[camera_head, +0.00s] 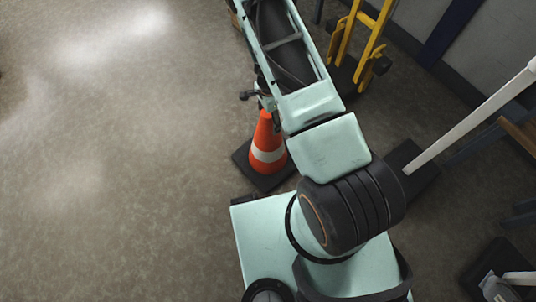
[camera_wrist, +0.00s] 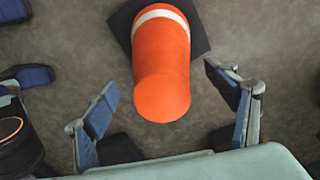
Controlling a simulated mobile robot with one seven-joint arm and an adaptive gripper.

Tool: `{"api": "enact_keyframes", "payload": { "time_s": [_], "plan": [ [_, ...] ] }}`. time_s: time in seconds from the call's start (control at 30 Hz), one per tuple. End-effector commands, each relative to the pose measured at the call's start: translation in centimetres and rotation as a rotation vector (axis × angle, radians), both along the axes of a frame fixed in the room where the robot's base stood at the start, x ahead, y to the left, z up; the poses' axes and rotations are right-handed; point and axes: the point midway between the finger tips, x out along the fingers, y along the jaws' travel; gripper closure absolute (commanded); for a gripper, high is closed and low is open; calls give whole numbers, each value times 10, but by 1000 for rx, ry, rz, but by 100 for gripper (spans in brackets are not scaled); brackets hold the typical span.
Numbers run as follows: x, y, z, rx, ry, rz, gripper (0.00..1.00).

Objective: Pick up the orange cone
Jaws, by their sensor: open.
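The orange cone (camera_head: 267,147) stands upright on its dark square base on the floor, with a white band around it. In the head view it is just left of my arm, which hides its right edge. In the wrist view the cone (camera_wrist: 161,65) is seen from above, its rounded top towards me. My gripper (camera_wrist: 164,92) is open, with one blue-padded finger on each side of the cone's top in the picture. A gap shows on both sides, and nothing is held. In the head view my arm hides most of the gripper.
A yellow hand truck (camera_head: 362,40) stands behind my arm at the top. A white pole (camera_head: 470,117) on a dark base (camera_head: 411,170) leans up to the right. A grey wall (camera_head: 480,60) closes off the upper right. The floor (camera_head: 110,170) on the left is clear.

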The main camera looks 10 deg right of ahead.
Motion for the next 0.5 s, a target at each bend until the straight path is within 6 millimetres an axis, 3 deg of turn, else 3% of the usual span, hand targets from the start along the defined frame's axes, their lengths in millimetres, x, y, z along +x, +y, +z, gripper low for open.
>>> {"api": "enact_keyframes", "payload": {
  "time_s": [0.1, 0.2, 0.43, 0.5],
  "plan": [
    [1, 3, -23, -1, 3, 1, 21],
    [2, 3, -32, 0, 1, 0, 21],
    [2, 3, -32, 0, 1, 1, 21],
    [2, 3, -32, 0, 1, 1, 29]
  ]
}}
